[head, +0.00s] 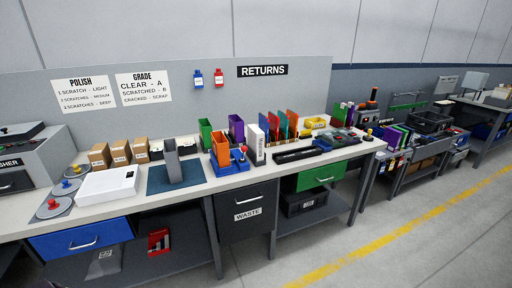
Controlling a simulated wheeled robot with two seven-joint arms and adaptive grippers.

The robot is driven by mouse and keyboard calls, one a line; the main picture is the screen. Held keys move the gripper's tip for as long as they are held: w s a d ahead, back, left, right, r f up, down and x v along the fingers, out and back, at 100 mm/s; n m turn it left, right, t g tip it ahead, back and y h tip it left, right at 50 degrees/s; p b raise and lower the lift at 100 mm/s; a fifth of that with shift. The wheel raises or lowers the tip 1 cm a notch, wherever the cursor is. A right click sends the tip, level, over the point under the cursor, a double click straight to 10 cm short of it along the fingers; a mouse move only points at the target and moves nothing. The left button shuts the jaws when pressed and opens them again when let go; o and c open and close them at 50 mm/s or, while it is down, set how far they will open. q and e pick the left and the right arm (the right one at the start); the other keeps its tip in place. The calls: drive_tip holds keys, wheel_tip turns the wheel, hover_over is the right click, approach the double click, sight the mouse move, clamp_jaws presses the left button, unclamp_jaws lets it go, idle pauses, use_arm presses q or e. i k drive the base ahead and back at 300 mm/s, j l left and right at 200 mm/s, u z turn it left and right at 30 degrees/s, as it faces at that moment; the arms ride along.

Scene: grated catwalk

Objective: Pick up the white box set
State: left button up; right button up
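A white upright box (256,145) with dark marks on its narrow side stands on the long workbench, right of the orange and blue holders and left of a row of coloured upright cases. It looks like the white box set, though its print is too small to read. A flat white case or device (107,185) lies farther left on the same bench. Neither of my grippers shows in the head view.
The workbench (210,186) holds a dark blue mat (160,181) with a grey upright piece (172,160), small brown boxes (120,153), an orange holder (220,150) and a black tray (296,154). Clear floor (420,220) with a yellow line lies in front.

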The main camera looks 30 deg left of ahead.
sight(255, 136)
drive_tip(key=j+u, duration=0.15)
drive_tip(key=u, duration=0.25)
drive_tip(key=i+j+u, duration=0.1)
drive_tip(key=u, duration=0.25)
drive_tip(key=i+j+u, duration=0.1)
drive_tip(key=u, duration=0.3)
